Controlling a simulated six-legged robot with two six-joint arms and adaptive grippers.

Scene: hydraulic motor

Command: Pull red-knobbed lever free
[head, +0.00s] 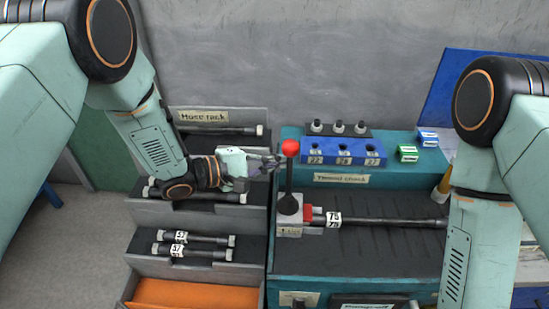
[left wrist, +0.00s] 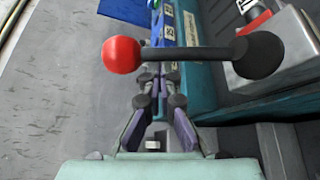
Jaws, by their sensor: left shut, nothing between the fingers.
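The lever (head: 289,178) stands upright at the left end of the teal bench, with a red knob (head: 290,147) on top and a rounded black foot on a small grey block (head: 290,229). My left gripper (head: 277,163) is shut and empty just left of the lever, a little below knob height. In the left wrist view the lever (left wrist: 190,53) crosses in front of my fingertips (left wrist: 160,78), with its red knob (left wrist: 122,55) at the left and its black foot (left wrist: 258,55) at the right. Contact cannot be told. My right gripper is out of view.
A hose (head: 385,221) with a red end and a number tag lies across the bench beside the block. A blue block (head: 343,152) with numbered holes stands behind the lever. The grey hose rack (head: 255,215) is at the left. Green (head: 407,153) and blue pieces sit at the back right.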

